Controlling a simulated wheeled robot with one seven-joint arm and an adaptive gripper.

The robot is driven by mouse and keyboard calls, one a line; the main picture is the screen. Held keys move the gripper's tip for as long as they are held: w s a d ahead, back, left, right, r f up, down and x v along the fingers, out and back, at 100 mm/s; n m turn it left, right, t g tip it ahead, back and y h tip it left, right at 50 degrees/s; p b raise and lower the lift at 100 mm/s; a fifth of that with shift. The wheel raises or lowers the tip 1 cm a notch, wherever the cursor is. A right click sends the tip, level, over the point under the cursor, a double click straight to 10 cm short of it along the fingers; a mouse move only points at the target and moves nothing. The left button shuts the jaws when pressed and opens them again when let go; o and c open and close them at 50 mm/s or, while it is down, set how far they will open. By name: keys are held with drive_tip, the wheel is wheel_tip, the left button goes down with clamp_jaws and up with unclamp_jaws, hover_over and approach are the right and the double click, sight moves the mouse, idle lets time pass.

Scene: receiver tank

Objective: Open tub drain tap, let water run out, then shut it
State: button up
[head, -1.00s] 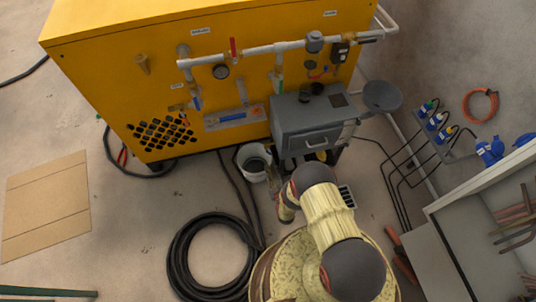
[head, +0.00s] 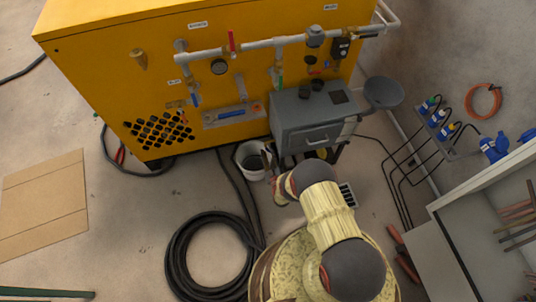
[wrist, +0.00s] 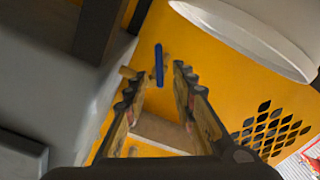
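The grey tub (head: 315,125) stands against the yellow cabinet. It also fills the left of the wrist view (wrist: 50,100). In the wrist view a small tap with a blue lever (wrist: 158,64) and a brass-coloured stub (wrist: 129,73) shows by the tub's side. My gripper (wrist: 154,82) is open, with the lever seen between and just beyond its fingertips. I cannot tell whether it touches the tap. In the head view my gripper (head: 269,162) is beside the tub, near the white bucket (head: 250,162). The tap is not clear in the head view. No running water is visible.
The yellow cabinet (head: 100,70) carries pipes, a red lever (head: 231,40) and other valves. A coiled black hose (head: 180,270) lies on the floor. A grey funnel (head: 383,92) is right of the tub. The bucket's pale wall (wrist: 245,35) is close in the wrist view.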

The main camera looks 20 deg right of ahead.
drive_tip(key=shift+c, duration=1)
drive_tip(key=c, duration=0.4)
clamp_jaws()
drive_tip(key=shift+n, duration=0.4)
drive_tip(key=n, duration=1.1)
drive_tip(key=shift+a, duration=0.1)
drive_tip(key=o, duration=0.6)
unclamp_jaws()
